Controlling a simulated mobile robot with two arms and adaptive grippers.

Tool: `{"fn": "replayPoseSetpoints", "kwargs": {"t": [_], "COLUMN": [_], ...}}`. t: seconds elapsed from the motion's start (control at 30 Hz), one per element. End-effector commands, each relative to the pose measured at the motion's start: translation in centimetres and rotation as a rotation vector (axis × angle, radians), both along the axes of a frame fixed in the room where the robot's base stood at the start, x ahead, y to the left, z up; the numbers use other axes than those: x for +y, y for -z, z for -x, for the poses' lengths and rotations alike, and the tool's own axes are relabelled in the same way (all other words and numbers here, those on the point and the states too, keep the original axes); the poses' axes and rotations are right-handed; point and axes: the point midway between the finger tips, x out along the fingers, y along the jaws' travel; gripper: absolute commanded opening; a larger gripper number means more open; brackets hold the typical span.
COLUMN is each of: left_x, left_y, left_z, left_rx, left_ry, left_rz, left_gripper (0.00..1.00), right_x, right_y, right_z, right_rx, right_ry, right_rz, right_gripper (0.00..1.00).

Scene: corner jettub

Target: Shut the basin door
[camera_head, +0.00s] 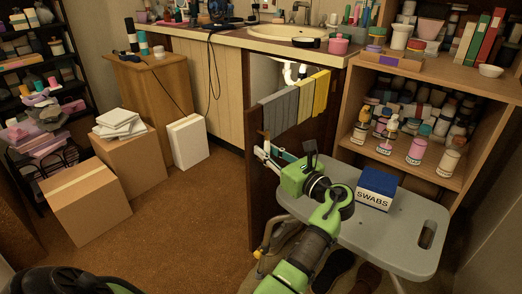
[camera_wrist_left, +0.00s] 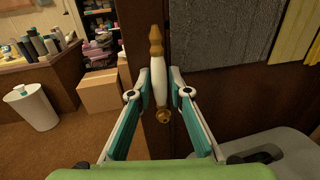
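The basin door (camera_head: 262,205) is a dark brown panel that stands open below the counter, with grey and yellow towels (camera_head: 297,101) hung over it. Its handle (camera_wrist_left: 158,75), white with brass ends, shows upright in the left wrist view. My left gripper (camera_head: 268,157) is at the door's near edge. In the left wrist view its two fingers (camera_wrist_left: 160,85) stand on either side of the handle, very close to it. I cannot tell whether they touch it. My right gripper is not in view.
A grey stool (camera_head: 400,215) with a blue and white swabs box (camera_head: 376,188) stands right of the door, close to my left arm. The sink (camera_head: 290,33) is above. Carpet between is clear.

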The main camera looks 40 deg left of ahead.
Motion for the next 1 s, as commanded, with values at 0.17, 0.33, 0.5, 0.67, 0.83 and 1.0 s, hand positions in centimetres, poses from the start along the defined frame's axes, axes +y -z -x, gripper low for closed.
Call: {"fn": "replayPoseSetpoints", "kwargs": {"t": [0.17, 0.33, 0.5, 0.67, 0.83, 1.0], "left_x": [0.0, 0.0, 0.0, 0.1, 0.6, 1.5], "left_y": [-0.1, 0.0, 0.0, -0.1, -0.2, -0.3], "left_z": [0.0, 0.0, 0.0, 0.0, 0.0, 0.0], "left_rx": [0.000, 0.000, 0.000, 0.000, 0.001, 0.000], "left_ry": [0.000, 0.000, 0.000, 0.003, 0.011, 0.029], "left_rz": [0.000, 0.000, 0.000, 0.000, 0.000, -0.001], "left_gripper": [0.18, 0.00, 0.00, 0.00, 0.00, 0.00], "right_x": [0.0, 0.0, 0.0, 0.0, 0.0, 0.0], "right_y": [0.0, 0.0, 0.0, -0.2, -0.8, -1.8], "right_z": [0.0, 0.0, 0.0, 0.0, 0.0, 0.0], "right_rx": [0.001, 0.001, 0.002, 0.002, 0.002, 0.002], "right_ry": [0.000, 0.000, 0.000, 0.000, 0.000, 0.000], "right_rz": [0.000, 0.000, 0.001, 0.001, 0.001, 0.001], "right_gripper": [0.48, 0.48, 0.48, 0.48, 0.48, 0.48]}}
